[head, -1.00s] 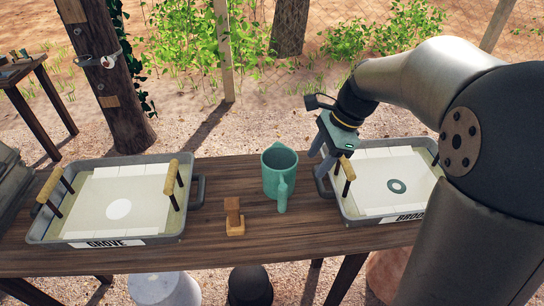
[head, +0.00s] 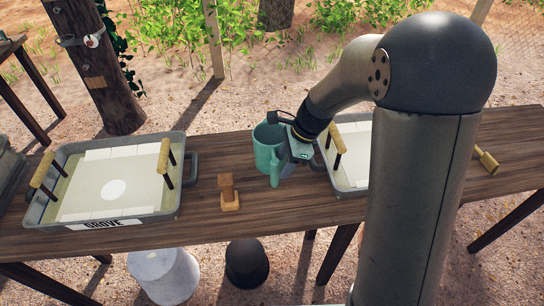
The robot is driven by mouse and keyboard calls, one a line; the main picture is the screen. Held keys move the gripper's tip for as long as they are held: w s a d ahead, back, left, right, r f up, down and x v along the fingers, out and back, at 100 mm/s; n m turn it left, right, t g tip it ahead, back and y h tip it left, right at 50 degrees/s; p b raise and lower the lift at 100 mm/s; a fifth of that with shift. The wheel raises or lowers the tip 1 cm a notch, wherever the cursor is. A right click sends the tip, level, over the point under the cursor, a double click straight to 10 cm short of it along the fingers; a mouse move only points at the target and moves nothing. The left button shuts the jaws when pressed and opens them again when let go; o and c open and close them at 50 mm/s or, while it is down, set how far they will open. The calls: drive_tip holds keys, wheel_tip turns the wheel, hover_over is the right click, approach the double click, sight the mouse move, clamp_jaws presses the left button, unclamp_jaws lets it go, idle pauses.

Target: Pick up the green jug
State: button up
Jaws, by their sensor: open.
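The green jug (head: 266,151) stands upright on the wooden table, between the two trays, with its handle toward the front. My gripper (head: 284,158) is at the jug's right side, close against it in the picture. Its jaws are open. Part of the jug's right side and rim is hidden behind my gripper, and I cannot tell whether the fingers touch it or lie around its wall or handle.
A small wooden stamp-like block (head: 229,194) stands left of the jug. The tray marked GROVE (head: 186,190) is at the left; another tray (head: 325,152) is at the right, partly behind my arm. A wooden-handled tool (head: 487,160) lies at far right.

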sight(278, 170)
drive_tip(key=x, duration=0.4)
clamp_jaws()
drive_tip(key=shift+r, duration=0.1)
idle(1.3)
